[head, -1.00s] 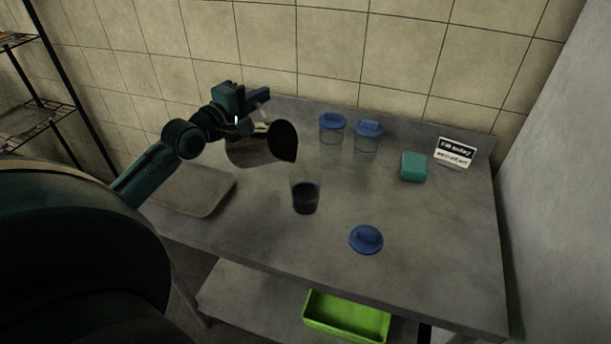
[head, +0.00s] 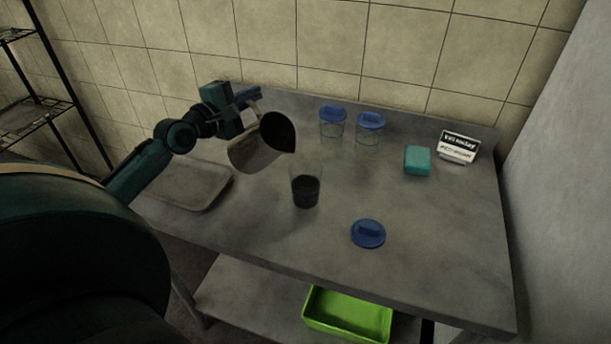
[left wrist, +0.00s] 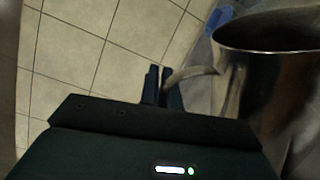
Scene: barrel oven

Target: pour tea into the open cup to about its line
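A metal pitcher (head: 250,155) is held by its handle in my left gripper (head: 254,97), up and to the left of the open cup. It is tilted toward the cup, its dark mouth facing right; no stream shows. In the left wrist view the gripper fingers (left wrist: 162,88) are shut on the handle of the pitcher (left wrist: 270,90). The open clear cup (head: 306,187) stands upright on the table with dark tea in its lower part. Its line cannot be made out. A blue lid (head: 368,233) lies in front and to the right. My right gripper is not in view.
Two clear cups with blue lids (head: 333,122) (head: 370,128) stand at the back. A teal block (head: 417,160) and a small sign (head: 458,146) are at the right. A grey tray (head: 190,199) lies at left. A green bin (head: 348,315) is below the grey table (head: 440,240).

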